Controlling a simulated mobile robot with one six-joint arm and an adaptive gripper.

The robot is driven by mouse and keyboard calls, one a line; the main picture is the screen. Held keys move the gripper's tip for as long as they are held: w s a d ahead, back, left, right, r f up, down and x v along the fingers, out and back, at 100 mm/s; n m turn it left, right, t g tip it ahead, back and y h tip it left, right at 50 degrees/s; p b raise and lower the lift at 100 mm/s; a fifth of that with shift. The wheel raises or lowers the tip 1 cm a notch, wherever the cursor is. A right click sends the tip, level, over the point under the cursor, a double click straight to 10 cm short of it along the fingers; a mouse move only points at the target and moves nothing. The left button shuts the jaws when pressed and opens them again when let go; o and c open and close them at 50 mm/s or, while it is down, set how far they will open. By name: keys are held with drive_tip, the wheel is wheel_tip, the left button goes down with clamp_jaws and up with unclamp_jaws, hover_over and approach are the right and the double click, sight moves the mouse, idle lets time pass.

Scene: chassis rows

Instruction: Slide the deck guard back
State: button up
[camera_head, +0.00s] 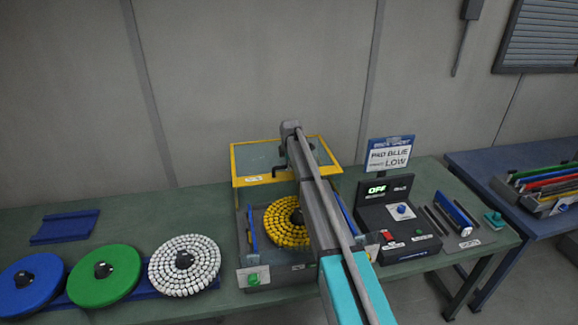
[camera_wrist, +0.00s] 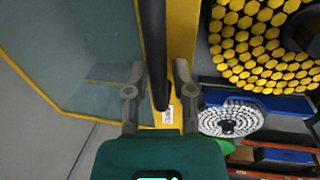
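The deck guard (camera_head: 252,182) is a yellow-framed clear panel at the back of the deck in the head view. In the wrist view its clear panel (camera_wrist: 95,45) fills the left and its yellow frame (camera_wrist: 181,40) runs down the middle. A black bar (camera_wrist: 156,50) lies along the frame. My gripper (camera_wrist: 160,70) is open, with one finger on each side of the bar; a gap shows at the right finger. In the head view my arm hides the fingertips. The deck (camera_head: 300,274) carries a yellow studded pad (camera_head: 285,228), uncovered in front of the guard.
Blue (camera_head: 25,290), green (camera_head: 110,280) and white (camera_head: 190,270) pads lie left on the green bench. A wall rises behind.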

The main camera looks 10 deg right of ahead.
drive_tip(key=shift+o, duration=1.3)
drive_tip(key=shift+s, duration=0.15)
drive_tip(key=s+d, duration=0.3)
drive_tip(key=s, duration=2.8)
drive_tip(key=shift+r, duration=0.15)
drive_tip(key=s+r+p, duration=0.3)
drive_tip(key=r+p, duration=1.2)
drive_tip(key=shift+r+p, duration=0.2)
drive_tip(key=shift+p, duration=0.15)
idle(0.4)
idle(0.5)
